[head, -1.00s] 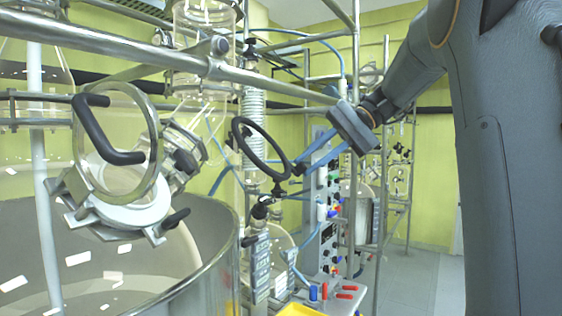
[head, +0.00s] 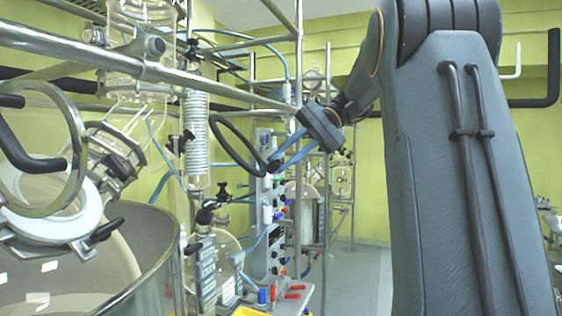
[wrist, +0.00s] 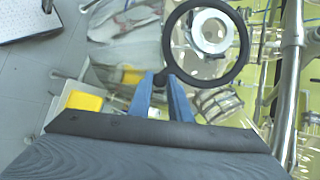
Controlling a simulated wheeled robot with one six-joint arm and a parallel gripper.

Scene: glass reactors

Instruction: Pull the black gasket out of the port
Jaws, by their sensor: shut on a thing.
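The black gasket (head: 210,124), a thin ring, hangs in free air right of the port in the head view. In the wrist view the gasket (wrist: 246,44) reaches out beyond the fingertips. My gripper (head: 276,164) has its blue fingers shut on the small dark tab at the ring's edge; the gripper also shows in the wrist view (wrist: 160,84). The port (head: 48,226) is a pale flange on the glass vessel at lower left, apart from the gasket. Its metal-rimmed glass cover (head: 82,150) with a black handle stands open. A pale ring shows through the gasket in the wrist view.
A horizontal metal rail (head: 100,62) crosses above the port. A coiled glass condenser (head: 195,130) and metal frame posts stand behind the gasket. A large steel-rimmed vessel (head: 150,275) fills the lower left. A control panel (head: 262,210) stands beyond. Grey floor (head: 350,280) is clear at right.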

